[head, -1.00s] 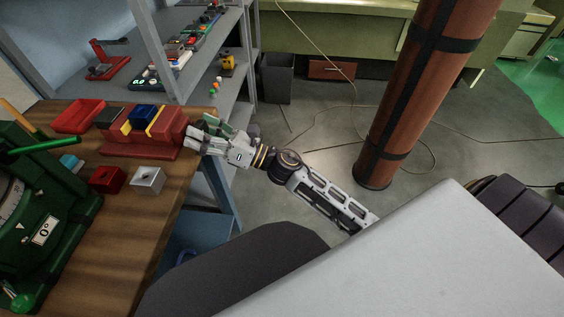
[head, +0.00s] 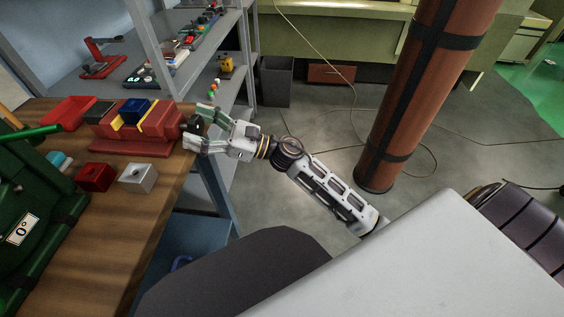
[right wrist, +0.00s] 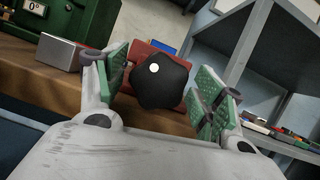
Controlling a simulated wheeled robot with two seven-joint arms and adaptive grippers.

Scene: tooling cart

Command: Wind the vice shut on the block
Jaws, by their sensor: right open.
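The red vice (head: 164,124) stands near the right edge of the wooden bench. A blue block (head: 134,110) sits between its two yellow-faced jaws. I cannot tell whether both jaws touch it. A dark knob (head: 194,124) is at the vice's right end. It also shows as a black lobed knob in the right wrist view (right wrist: 160,88), hiding much of the vice. My right gripper (head: 199,126) is open, with its green-padded fingers on either side of the knob. Gaps show between the pads and the knob in the wrist view. My left gripper is not in view.
A red block (head: 95,177) and a silver block (head: 138,177) lie in front of the vice. A red tray (head: 67,112) is behind, and a green machine (head: 40,215) stands at left. Grey shelves (head: 228,85) rise behind the bench's right end.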

